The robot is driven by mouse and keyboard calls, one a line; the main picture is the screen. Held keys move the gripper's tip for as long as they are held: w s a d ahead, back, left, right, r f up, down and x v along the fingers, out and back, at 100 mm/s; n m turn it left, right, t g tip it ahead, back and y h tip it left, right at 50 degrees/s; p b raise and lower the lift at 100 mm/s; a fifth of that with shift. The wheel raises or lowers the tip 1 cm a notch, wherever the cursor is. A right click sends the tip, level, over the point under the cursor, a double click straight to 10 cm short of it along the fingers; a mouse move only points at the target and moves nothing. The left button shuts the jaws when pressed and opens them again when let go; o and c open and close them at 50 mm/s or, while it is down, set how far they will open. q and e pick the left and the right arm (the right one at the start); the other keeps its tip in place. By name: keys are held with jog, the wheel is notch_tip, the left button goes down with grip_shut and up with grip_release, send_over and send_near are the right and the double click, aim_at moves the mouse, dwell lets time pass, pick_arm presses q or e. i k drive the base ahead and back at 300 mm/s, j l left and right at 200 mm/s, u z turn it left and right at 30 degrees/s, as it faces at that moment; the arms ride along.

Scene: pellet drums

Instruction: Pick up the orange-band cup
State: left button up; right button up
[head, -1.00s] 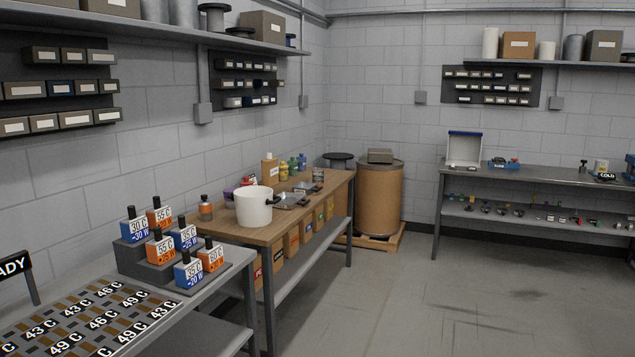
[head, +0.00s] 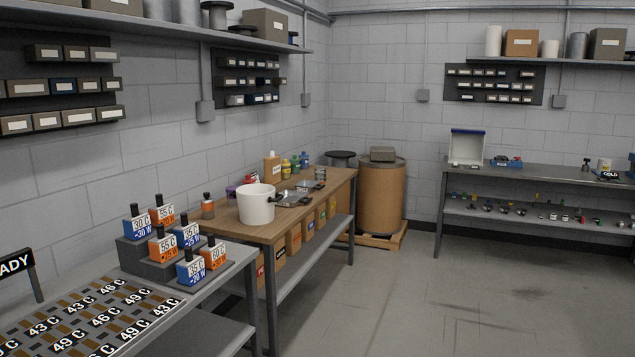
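I cannot make out a cup with an orange band for certain. A small container (head: 208,207) with a dark top and an orange-brown lower part stands on the wooden bench (head: 262,232), left of a white bucket (head: 256,204). It is too small to tell whether it is a cup. A small grey can or cup (head: 320,173) stands near the far end of the same bench; no band on it can be made out. Neither of my grippers is in view.
The near left table (head: 95,318) carries a temperature-marked board and a stepped stand (head: 150,262) of orange and blue labelled blocks. A brown drum (head: 381,198) stands on a pallet in the corner. A grey bench (head: 540,177) runs along the right. The middle floor is clear.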

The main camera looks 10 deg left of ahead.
aim_at(319, 171)
jog(key=i, duration=2.35)
